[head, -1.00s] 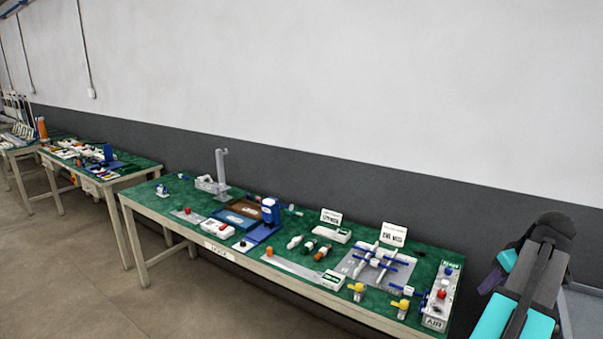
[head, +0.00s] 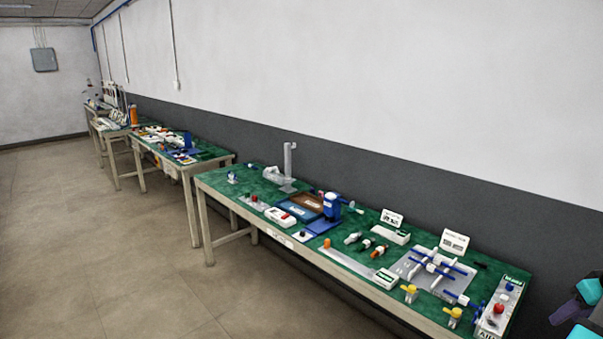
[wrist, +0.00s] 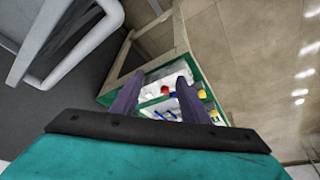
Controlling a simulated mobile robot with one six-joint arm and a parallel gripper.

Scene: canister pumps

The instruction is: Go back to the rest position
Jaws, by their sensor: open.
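My gripper (wrist: 160,78) shows in the wrist view with two dark purple fingers apart and nothing between them. Beyond the fingers is one end of a green-topped bench, with a red knob (wrist: 165,90) and yellow parts on it, some of it hidden behind the fingers. In the head view, only a teal and dark part of my arm shows at the lower right edge, beside the near end of the bench. The rest of the arm is out of that frame.
The green bench (head: 350,278) runs along the grey and white wall and carries a blue pump-like device (head: 332,205), signs, valves and a grey plate with blue-handled fittings. More benches (head: 215,155) stand farther left. The floor (head: 110,240) in front is clear.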

